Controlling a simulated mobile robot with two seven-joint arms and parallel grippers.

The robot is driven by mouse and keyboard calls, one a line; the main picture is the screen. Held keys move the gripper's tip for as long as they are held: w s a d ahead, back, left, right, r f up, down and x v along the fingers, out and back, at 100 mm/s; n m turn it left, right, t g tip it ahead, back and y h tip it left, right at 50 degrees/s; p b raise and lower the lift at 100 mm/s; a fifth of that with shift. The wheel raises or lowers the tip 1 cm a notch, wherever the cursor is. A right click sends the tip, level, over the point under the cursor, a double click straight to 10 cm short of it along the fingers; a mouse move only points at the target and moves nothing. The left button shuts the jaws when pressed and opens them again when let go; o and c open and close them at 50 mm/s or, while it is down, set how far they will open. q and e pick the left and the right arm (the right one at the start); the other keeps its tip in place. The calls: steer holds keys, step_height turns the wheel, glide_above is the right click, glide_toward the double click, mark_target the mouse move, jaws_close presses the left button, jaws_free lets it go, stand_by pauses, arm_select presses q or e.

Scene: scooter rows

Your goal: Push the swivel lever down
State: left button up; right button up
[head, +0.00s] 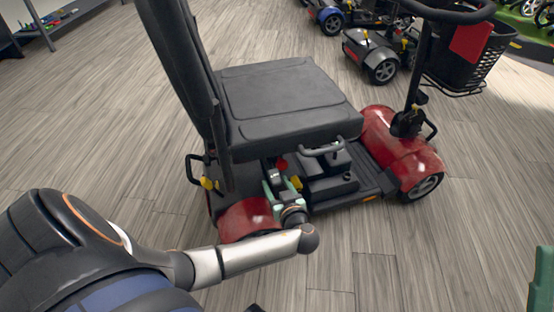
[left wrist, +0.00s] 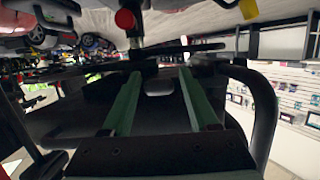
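The red scooter's black seat (head: 285,100) stands in the middle of the head view. A small red knob (head: 282,165) shows under the seat's near edge, and appears to be the end of the swivel lever. It also shows in the left wrist view as a red round end (left wrist: 125,19). My left gripper (head: 278,178) is under the seat edge, close to the knob. In the left wrist view its green fingers (left wrist: 160,76) are apart with nothing clearly held; the knob is beyond the left finger. One green finger of my right gripper (head: 541,282) shows at the lower right.
The scooter's red rear cover (head: 247,217) is beside my left wrist. An armrest or handle (head: 322,149) juts out by the seat's front. The tiller with a basket (head: 465,55) stands at the right. Floor (head: 380,255) in front is clear.

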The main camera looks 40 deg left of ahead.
arm_select(q)
steer(key=shift+o, duration=0.9)
steer(key=shift+r, duration=0.15)
steer(key=shift+w, duration=0.1)
steer(key=shift+a+r, duration=0.1)
steer(key=shift+r, duration=0.05)
